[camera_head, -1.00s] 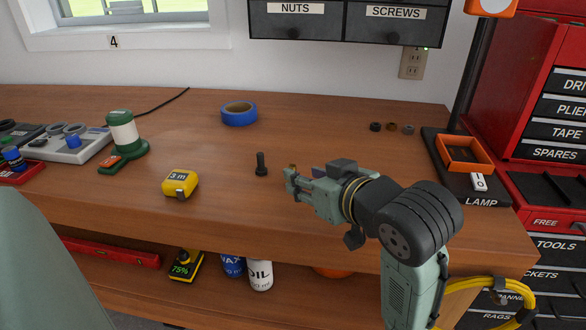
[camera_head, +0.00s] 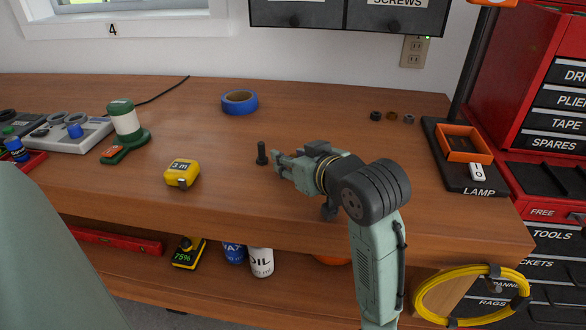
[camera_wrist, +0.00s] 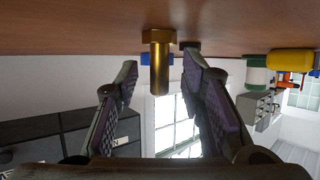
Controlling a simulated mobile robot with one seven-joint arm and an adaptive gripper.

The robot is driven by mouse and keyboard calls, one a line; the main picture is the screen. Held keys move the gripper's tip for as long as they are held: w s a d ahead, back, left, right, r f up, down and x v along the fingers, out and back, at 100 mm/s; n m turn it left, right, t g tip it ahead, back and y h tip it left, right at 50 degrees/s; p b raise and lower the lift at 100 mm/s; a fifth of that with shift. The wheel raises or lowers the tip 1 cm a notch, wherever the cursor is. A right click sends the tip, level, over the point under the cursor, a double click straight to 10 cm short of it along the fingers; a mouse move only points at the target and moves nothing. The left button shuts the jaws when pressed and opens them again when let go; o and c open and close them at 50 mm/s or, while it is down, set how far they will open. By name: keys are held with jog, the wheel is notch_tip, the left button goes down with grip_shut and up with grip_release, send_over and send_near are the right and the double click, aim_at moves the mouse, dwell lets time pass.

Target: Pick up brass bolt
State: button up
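The brass bolt (camera_wrist: 160,60) stands on its hex head with its shank up; the wrist view shows it inverted. It is between the fingertips of my open gripper (camera_wrist: 160,72), with visible gaps on both sides. In the head view my gripper (camera_head: 277,163) is low over the bench, pointing left, and the brass bolt is hidden by it. A black bolt (camera_head: 262,154) stands just left of the fingertips; its dark head (camera_wrist: 190,46) also shows behind the brass bolt in the wrist view.
The wooden bench (camera_head: 215,140) carries a yellow tape measure (camera_head: 182,174) to the left and blue tape (camera_head: 239,102) behind. Several small nuts (camera_head: 392,116) lie at the back right, near a lamp base with an orange tray (camera_head: 463,145). The bench front around the gripper is clear.

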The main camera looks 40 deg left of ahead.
jog(key=shift+c, duration=0.3)
grip_shut()
dwell(0.4)
